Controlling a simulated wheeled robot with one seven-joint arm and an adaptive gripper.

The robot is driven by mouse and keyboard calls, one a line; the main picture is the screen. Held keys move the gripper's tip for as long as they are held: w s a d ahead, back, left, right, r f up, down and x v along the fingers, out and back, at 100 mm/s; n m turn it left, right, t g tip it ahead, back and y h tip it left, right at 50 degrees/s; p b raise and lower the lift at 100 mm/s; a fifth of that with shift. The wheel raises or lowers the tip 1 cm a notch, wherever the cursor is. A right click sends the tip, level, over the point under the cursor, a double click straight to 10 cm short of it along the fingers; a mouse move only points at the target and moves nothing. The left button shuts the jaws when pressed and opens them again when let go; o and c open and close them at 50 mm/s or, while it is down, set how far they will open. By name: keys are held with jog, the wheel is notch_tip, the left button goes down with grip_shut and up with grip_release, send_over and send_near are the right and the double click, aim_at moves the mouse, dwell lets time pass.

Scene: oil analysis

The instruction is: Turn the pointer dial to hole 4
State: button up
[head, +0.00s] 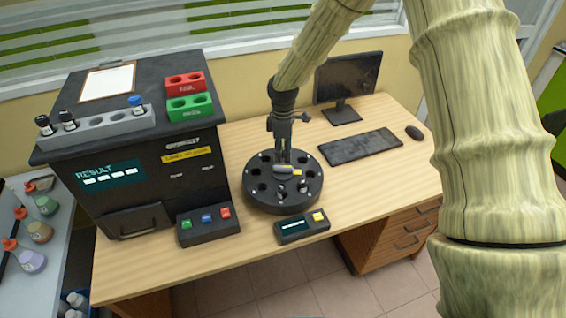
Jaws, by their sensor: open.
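A round black dial base (262,200) with several holes around its top stands on the wooden desk. A pointer knob (297,184) with a yellow mark sits at its middle, the yellow mark toward the right. A few small vial-like pieces (302,187) stand on the near right part of the disc. My gripper (284,158) points down right over the knob, open, with its fingertips close to it. I cannot tell whether the fingers touch the knob. The hole numbers are too small to read.
A small box with a yellow button (302,227) and a box with green, blue and red buttons (208,224) stand in front. A black analyser (150,205) stands at left. A keyboard (360,146), monitor (347,78) and mouse (414,133) are at right.

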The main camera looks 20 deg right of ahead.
aim_at(283, 167)
jog(key=shift+f+p, duration=0.75)
jog(key=shift+f, duration=2.45)
grip_shut()
